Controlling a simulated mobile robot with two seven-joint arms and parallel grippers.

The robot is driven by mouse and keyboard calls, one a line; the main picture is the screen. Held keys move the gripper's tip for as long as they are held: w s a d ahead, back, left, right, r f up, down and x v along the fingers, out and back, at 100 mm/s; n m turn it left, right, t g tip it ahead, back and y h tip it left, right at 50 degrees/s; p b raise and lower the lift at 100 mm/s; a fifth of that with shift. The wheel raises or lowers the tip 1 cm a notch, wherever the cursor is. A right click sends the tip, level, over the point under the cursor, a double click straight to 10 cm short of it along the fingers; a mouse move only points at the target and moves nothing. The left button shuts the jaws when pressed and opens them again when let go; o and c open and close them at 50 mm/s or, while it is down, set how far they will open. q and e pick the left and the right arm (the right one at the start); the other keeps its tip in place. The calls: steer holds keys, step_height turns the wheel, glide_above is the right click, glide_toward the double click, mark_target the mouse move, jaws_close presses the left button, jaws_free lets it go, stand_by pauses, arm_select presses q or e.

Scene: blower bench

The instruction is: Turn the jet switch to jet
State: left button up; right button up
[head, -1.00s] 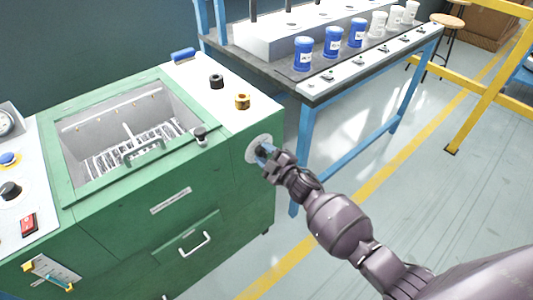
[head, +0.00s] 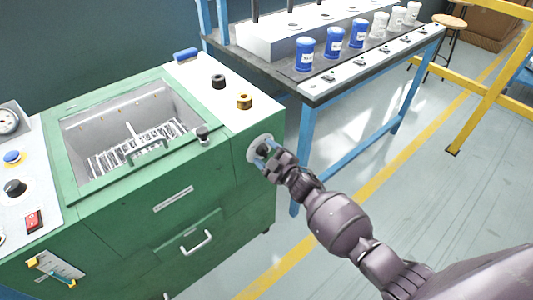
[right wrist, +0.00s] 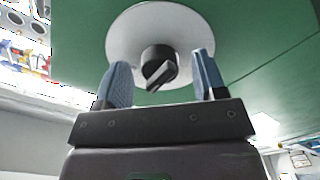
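The jet switch is a black knob (right wrist: 159,66) on a round white plate (right wrist: 125,35), set in the green cabinet's front face near its right edge. The plate also shows in the head view (head: 252,153). My right gripper (right wrist: 161,82) is open, with one blue-padded finger on each side of the knob and a visible gap to both. The knob's grip ridge stands slanted in the right wrist view. In the head view my right gripper (head: 266,153) partly covers the switch. My left gripper is not in view.
The green cabinet (head: 140,240) has an open basin, a drawer handle (head: 196,243), and other knobs and a red switch (head: 34,221) at left. A blue-legged bench (head: 303,150) with blue and white containers stands behind right.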

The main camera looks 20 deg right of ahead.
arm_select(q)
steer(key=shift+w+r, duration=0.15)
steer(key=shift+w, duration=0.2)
arm_select(e)
steer(key=shift+s+d, duration=0.2)
steer(key=shift+s, duration=0.25)
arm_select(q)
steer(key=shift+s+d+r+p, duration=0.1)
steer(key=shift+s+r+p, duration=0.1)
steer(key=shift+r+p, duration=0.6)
arm_select(e)
steer(key=v, duration=0.9)
steer(key=shift+s, duration=0.35)
steer(key=shift+d, duration=0.1)
